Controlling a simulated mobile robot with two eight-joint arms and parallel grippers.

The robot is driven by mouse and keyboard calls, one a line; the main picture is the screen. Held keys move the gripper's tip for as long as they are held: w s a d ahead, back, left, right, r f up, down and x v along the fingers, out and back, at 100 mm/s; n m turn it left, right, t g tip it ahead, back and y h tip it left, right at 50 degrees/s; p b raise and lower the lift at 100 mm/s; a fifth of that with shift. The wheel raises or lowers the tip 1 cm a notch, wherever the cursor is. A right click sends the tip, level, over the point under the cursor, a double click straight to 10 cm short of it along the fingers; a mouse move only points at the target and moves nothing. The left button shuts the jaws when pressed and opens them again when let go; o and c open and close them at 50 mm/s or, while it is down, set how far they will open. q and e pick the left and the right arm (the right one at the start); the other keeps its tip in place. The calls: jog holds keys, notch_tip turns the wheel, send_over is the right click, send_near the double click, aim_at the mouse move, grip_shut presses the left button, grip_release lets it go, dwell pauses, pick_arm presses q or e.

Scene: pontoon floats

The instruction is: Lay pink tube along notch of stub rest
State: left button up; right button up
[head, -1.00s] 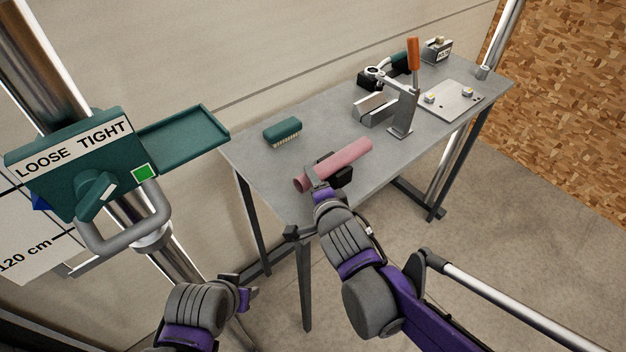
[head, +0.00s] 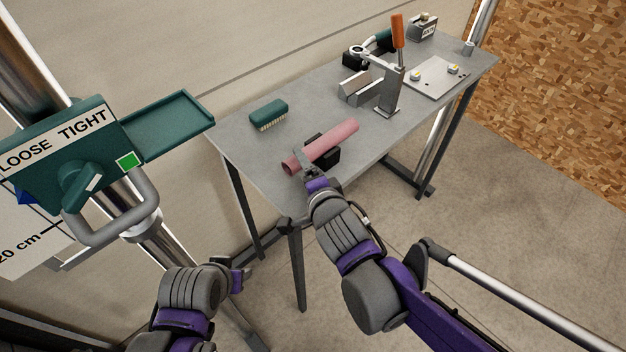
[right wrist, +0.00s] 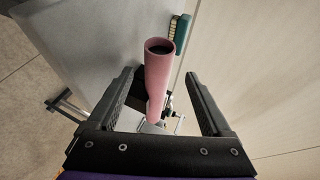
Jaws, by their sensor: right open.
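The pink tube (head: 330,139) lies at a slant near the front edge of the grey table, on a small black block (head: 328,157). In the right wrist view the tube (right wrist: 157,80) shows its hollow end and lies between the spread fingers, apart from both. My right gripper (head: 310,172) is open beside the tube's near end. It also shows in the right wrist view (right wrist: 160,95). A grey block with a notch (head: 359,88), seemingly the stub rest, stands farther back, its notch empty. My left gripper (head: 242,278) hangs low, left of the table; its jaws are unclear.
A metal post with an orange handle (head: 398,32) stands right of the notched block. A plate with yellow-topped knobs (head: 435,78) lies beyond it. A green brush (head: 268,115) lies at the left. A green tray (head: 167,122) and LOOSE/TIGHT panel (head: 60,150) are left of the table.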

jog(key=p+v, duration=0.1)
jog(key=v, duration=0.6)
jog(key=shift+s, duration=0.35)
jog(key=shift+d+r, duration=0.1)
jog(key=shift+r, duration=0.05)
jog(key=s+d+f+n+g+h, duration=0.2)
jog(key=d+f+n+h, duration=0.3)
jog(key=d, duration=0.6)
jog(key=s+d+f+n+g, duration=0.5)
jog(key=s+d+f+n, duration=0.2)
jog(key=s, duration=0.2)
jog(key=shift+s+d+f, duration=0.2)
jog(key=shift+d, duration=0.15)
